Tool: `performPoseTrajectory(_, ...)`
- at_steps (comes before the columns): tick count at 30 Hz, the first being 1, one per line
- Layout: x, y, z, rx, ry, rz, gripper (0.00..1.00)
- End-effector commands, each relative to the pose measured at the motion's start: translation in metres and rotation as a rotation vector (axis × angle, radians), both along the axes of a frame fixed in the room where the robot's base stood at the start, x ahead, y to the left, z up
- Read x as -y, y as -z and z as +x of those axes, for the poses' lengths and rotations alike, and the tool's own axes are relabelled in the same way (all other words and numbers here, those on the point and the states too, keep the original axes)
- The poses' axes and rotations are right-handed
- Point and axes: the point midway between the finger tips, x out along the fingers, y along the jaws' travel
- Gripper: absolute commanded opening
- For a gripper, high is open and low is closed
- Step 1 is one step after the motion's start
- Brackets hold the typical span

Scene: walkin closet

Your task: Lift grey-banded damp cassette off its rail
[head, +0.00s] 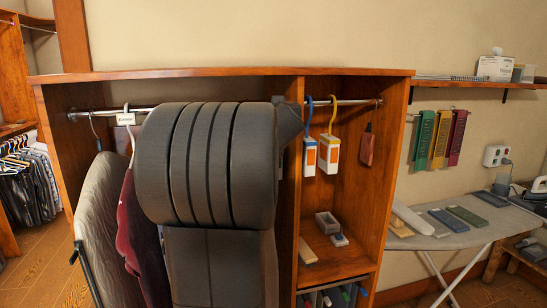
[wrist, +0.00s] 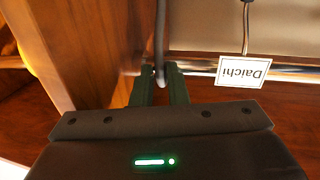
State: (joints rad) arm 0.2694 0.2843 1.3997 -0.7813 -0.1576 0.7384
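The grey-banded cassette's body shows in neither view. In the wrist view, a dark grey hook stem (wrist: 160,40) runs down between the fingertips of my gripper (wrist: 161,72). The fingers are close together with the stem between them, and appear shut on it, next to the metal rail (wrist: 200,67). What hangs from this stem is hidden. In the head view, my arm covers my gripper and that stretch of the rail (head: 350,101).
A wooden divider (head: 298,200) stands close beside my gripper. A "Daichi" name tag (wrist: 244,71) hangs near the fingers. A maroon garment (head: 140,235) and a grey garment bag (head: 100,220) hang at left. A brown tag (head: 367,146) hangs at right. An ironing board (head: 450,238) stands outside the cabinet.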

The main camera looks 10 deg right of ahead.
Motion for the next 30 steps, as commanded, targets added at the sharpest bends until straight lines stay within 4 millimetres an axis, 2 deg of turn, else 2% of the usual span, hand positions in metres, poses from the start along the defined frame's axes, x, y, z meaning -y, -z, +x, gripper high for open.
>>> performPoseTrajectory(8, 0.0005, -0.0007, 0.0032, 0.001, 0.0, 0.0, 0.13)
performPoseTrajectory(10, 0.0005, -0.0006, 0.0031, 0.001, 0.0, 0.0, 0.02)
performPoseTrajectory(11, 0.0005, -0.0006, 0.0031, 0.001, 0.0, 0.0, 0.0)
performPoseTrajectory(30, 0.0006, -0.0002, 0.0029, 0.0, 0.0, 0.001, 0.0)
